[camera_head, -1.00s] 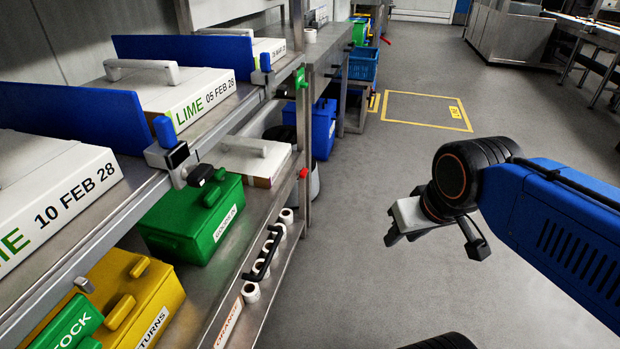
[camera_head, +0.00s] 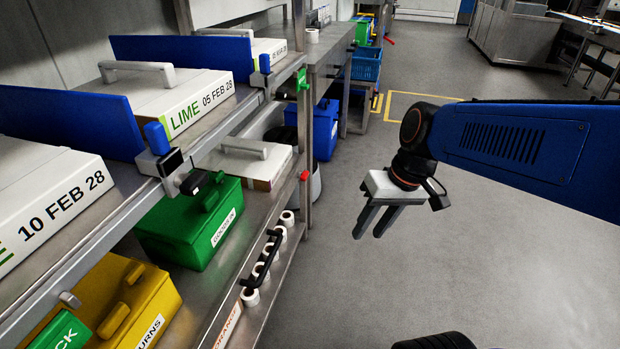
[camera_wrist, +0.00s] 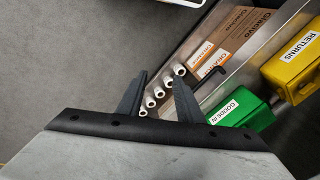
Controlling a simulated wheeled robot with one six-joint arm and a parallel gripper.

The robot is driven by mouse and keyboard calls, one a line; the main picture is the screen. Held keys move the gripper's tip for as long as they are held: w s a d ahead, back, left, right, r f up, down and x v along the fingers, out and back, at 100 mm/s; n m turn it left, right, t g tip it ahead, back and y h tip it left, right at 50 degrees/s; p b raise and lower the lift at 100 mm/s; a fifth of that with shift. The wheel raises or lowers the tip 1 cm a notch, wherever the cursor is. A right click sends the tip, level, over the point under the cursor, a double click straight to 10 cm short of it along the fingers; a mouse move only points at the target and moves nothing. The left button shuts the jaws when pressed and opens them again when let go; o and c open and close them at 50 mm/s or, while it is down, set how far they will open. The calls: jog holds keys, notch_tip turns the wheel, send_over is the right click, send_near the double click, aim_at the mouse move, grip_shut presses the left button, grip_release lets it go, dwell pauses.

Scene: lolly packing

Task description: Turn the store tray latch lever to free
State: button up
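Two latches with upright blue levers sit on the upper shelf's front edge: a nearer one (camera_head: 158,140) with a black block and knob, and a farther one (camera_head: 265,64). I cannot tell which is the store tray's. White boxes (camera_head: 200,85), one marked LIME 05 FEB 28, stand behind them, with blue divider panels (camera_head: 65,115) between. My gripper (camera_head: 368,234) hangs over the aisle, right of the shelves, fingers down, apart and empty. It touches neither latch. In the wrist view, my gripper's fingers (camera_wrist: 160,84) are spread; no latch lever shows there.
The lower shelf holds a green GOODS IN box (camera_head: 190,225), a yellow RETURNS box (camera_head: 150,300), several white rolls (camera_head: 252,297) and a black handle (camera_head: 262,255). A steel post (camera_head: 303,130) with a red knob (camera_head: 304,176) stands at the shelf's far end. The aisle floor (camera_head: 330,280) is clear.

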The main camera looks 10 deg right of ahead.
jog(key=w+a+f+g+y, duration=0.25)
jog(key=w+y, duration=0.25)
jog(key=w, duration=0.5)
jog(key=m+t+y, duration=0.6)
jog(key=t+y, duration=0.2)
jog(key=t, duration=0.2)
send_near(305, 176)
jog(key=w+x, duration=0.1)
jog(key=x, duration=0.7)
jog(key=shift+f, duration=0.45)
jog(key=shift+w+d, duration=0.15)
grip_shut()
